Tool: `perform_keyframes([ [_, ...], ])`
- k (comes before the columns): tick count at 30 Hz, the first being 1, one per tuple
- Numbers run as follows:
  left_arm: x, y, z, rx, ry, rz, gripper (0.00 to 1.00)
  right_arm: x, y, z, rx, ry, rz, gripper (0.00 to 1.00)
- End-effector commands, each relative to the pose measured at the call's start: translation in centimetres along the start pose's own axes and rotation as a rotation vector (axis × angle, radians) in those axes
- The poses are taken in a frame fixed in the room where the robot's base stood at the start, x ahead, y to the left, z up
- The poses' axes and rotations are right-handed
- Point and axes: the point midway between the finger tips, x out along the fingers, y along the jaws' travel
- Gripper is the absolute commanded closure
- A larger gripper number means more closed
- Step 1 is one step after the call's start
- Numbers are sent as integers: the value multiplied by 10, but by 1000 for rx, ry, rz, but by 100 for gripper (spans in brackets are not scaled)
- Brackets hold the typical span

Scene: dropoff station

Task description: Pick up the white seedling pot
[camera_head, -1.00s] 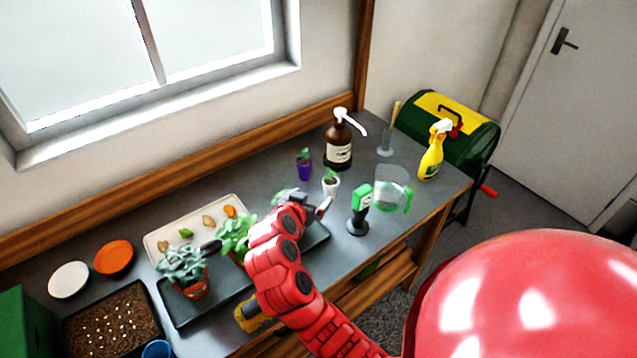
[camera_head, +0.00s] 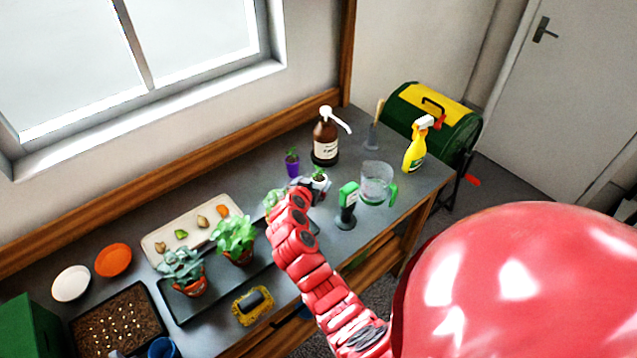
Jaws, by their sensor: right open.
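The white seedling pot (camera_head: 322,184) stands upright on the grey bench, with a small green seedling on top. My right gripper (camera_head: 316,187) is open at the pot, its fingers close to the pot's sides. The gripper and red arm hide part of the pot, and I cannot tell whether the fingers touch it. My left gripper is not in view.
A purple seedling pot (camera_head: 292,163) stands just behind left, and a brown pump bottle (camera_head: 325,137) behind. A green and black tool (camera_head: 346,206) and clear jug (camera_head: 375,184) stand to the right. Potted plants on a dark tray (camera_head: 214,291) lie left.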

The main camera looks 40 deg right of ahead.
Motion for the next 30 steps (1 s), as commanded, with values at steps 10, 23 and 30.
perform_keyframes([
  [10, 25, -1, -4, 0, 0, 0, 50, 34, 1, -2, -1, 1, 2, 2],
  [23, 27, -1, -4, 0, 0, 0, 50, 44, 1, 1, 0, 0, 1, 2],
  [30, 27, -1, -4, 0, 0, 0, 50, 44, 1, 1, 0, -1, 1, 42],
])
